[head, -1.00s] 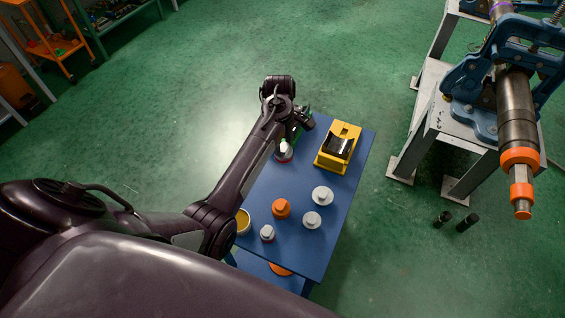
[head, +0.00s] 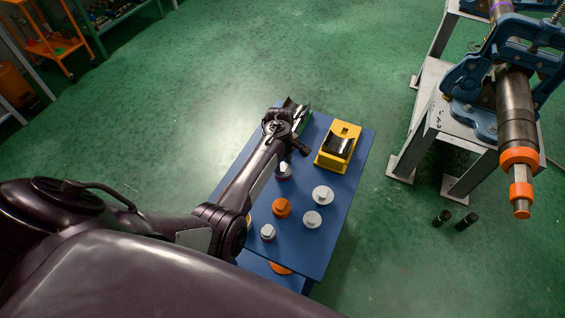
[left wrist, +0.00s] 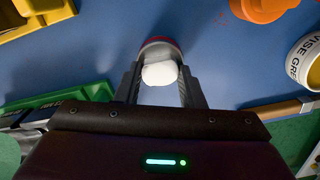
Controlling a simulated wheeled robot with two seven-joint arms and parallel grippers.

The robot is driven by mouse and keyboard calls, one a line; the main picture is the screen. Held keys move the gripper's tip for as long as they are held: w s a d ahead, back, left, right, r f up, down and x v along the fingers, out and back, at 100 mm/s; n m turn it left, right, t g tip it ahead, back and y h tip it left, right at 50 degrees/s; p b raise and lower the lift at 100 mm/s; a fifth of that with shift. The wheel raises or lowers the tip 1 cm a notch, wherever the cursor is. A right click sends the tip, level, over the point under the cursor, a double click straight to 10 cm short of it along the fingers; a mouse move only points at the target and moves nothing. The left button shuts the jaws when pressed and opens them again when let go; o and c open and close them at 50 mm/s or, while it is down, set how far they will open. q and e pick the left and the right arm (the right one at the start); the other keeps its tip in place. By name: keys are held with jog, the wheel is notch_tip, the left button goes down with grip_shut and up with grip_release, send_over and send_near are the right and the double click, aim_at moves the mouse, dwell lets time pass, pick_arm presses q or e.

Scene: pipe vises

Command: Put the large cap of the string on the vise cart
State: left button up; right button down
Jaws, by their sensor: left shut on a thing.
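My left gripper (head: 282,163) is over the blue vise cart (head: 335,225). In the left wrist view its two fingers (left wrist: 159,88) are closed on a white-topped cap (left wrist: 159,73) with a red rim. This cap also shows in the head view (head: 285,174), partly hidden by my wrist; I cannot tell whether it touches the cart. Two white caps, a larger one (head: 322,194) and another (head: 312,219), stand on the cart with an orange cap (head: 281,207) and a small white one (head: 268,232). The pipe string (head: 516,110) has orange fittings at its near end. My right gripper is not in view.
A yellow V-block (head: 338,147) and a green tray-like holder (head: 299,113) stand at the cart's far end. A grease tub (left wrist: 305,62) shows in the left wrist view. A blue vise (head: 470,85) on a grey stand is at right. Floor between cart and stand is mostly clear.

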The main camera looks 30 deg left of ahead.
pick_arm(q)
jog(key=shift+f, duration=0.2)
jog(key=o, duration=1.2)
jog(key=shift+r, duration=0.1)
jog(key=shift+r, duration=0.15)
jog(key=r, duration=1.2)
jog(key=shift+a, duration=0.3)
jog(key=shift+f, duration=0.1)
